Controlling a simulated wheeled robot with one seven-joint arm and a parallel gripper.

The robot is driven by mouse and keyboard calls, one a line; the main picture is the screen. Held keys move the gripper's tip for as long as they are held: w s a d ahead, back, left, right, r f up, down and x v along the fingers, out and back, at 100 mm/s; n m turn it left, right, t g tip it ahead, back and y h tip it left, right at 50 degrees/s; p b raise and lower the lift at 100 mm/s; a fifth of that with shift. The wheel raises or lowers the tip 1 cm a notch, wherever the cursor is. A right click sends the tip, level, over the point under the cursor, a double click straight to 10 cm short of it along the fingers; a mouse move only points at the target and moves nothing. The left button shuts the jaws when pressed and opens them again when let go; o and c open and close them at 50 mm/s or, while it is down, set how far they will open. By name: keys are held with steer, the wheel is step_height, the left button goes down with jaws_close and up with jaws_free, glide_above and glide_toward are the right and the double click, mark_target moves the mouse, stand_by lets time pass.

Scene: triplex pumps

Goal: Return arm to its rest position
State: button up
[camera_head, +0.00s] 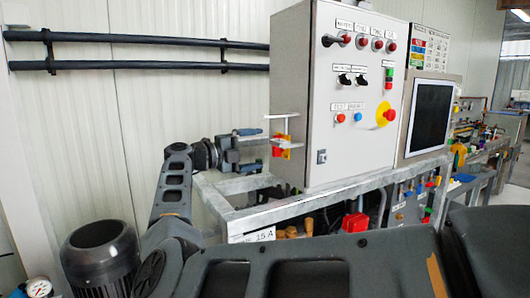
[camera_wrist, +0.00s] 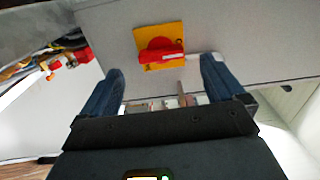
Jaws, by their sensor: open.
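My arm (camera_head: 172,188) reaches up from the lower left, with its wrist beside the left side of the grey control cabinet (camera_head: 300,90). My gripper (camera_head: 257,148) points at that side. In the wrist view, my gripper (camera_wrist: 161,70) has its two blue fingers wide apart with nothing between them. A red rotary switch on a yellow plate (camera_wrist: 160,48) shows on the cabinet wall, beyond the fingertips and between them. It also shows in the head view (camera_head: 279,150), just right of the gripper. I cannot tell the exact gap to it.
A metal frame (camera_head: 240,212) carries the cabinet. The cabinet front has lamps, buttons and a yellow-ringed red knob (camera_head: 385,114). A dark screen (camera_head: 431,117) stands to its right. Two dark pipes (camera_head: 140,40) run along the white wall. A dark ribbed motor (camera_head: 100,255) is at the lower left.

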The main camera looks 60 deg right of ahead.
steer(key=shift+v, duration=1.05)
